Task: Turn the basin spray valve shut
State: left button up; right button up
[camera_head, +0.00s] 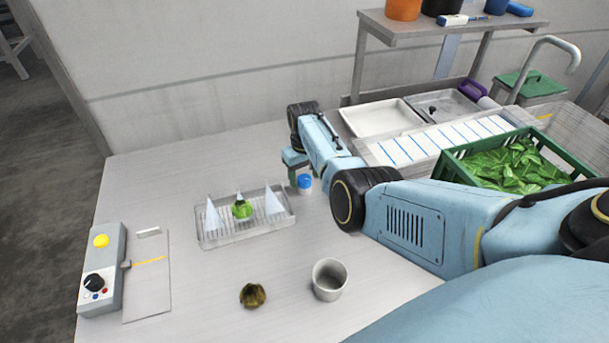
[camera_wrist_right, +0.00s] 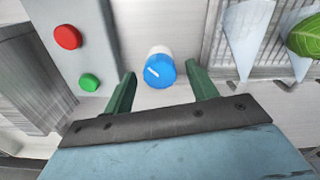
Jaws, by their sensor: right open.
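A blue-capped knob (camera_wrist_right: 160,70) with a white line on top, likely the spray valve, sits on a white base. In the right wrist view the white line lies near-level, slanting slightly. In the head view the knob (camera_head: 305,181) stands on the table just right of the wire rack. My right gripper (camera_wrist_right: 161,75) is open, its green fingers on either side of the knob with visible gaps. In the head view the gripper (camera_head: 297,163) is over the knob, partly hidden by my arm. My left gripper is not in view.
A grey box (camera_wrist_right: 85,20) has red and green buttons. A metal cup (camera_head: 329,279), a brown wilted item (camera_head: 252,295) and a control box (camera_head: 101,270) stand nearer. A green crate (camera_head: 450,167) holds greens.

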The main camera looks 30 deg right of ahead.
jog(key=shift+c, duration=1)
jog(key=c, duration=0.8)
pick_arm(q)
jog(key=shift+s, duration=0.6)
